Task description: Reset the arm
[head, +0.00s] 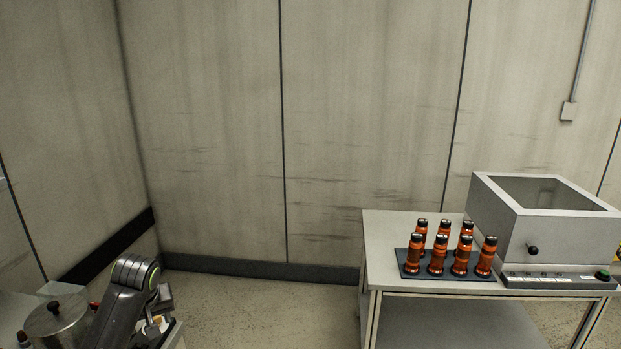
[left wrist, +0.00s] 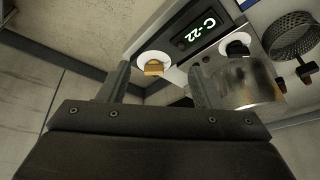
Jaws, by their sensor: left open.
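My left arm (head: 133,295) shows at the lower left of the head view as a dark, bent link with a green-lit ring. In the left wrist view my left gripper (left wrist: 160,70) is open, its two fingers apart with nothing held between them. Beyond the fingers is a grey panel with a lit display (left wrist: 195,33) reading "C-22". A white round fitting with a yellow-orange piece (left wrist: 154,66) appears between the fingertips, apparently beyond them. My right gripper is in neither view.
A steel pot (head: 56,318) stands at the lower left near my arm. At the right, a table (head: 385,235) bears a dark tray (head: 440,277) of several orange bottles and a grey box (head: 515,235) with a window. In the wrist view a metal cylinder (left wrist: 252,82) is close by the right finger.

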